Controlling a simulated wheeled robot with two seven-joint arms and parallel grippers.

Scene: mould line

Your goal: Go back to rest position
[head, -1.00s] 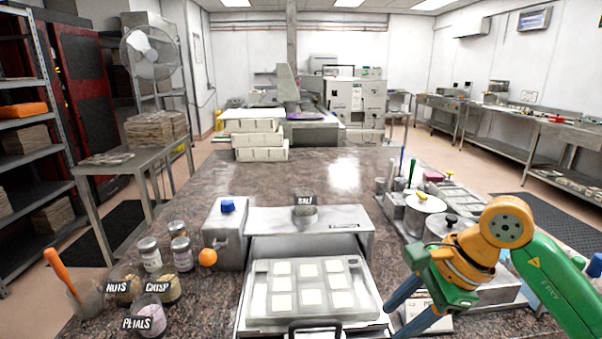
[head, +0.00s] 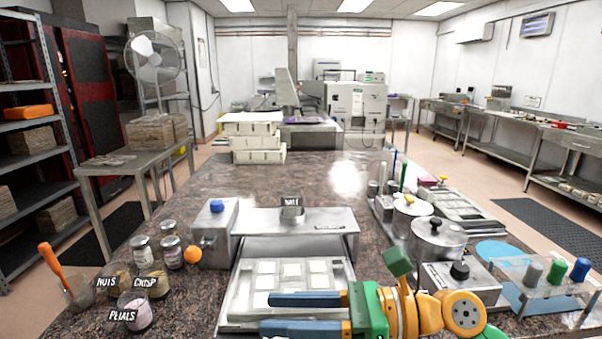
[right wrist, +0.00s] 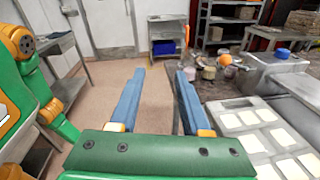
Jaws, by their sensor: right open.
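My right gripper (head: 270,313) is in the lower middle of the head view. Its two blue fingers point left, apart and empty, in front of the lower part of the mould tray. In the right wrist view the open fingers (right wrist: 155,85) show a gap with floor and the counter edge beyond. The mould tray (head: 243,290) sits at the steel machine on the counter and has several pale squares in its cavities. The fingers and wrist cover part of its front. My left gripper is not in view.
Jars labelled nuts (head: 115,278), crisp (head: 152,285) and petals (head: 134,308) stand at the left, near an orange ball (head: 193,255). Lidded pots (head: 437,240) and a clear rack (head: 545,285) of coloured stoppers stand at the right.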

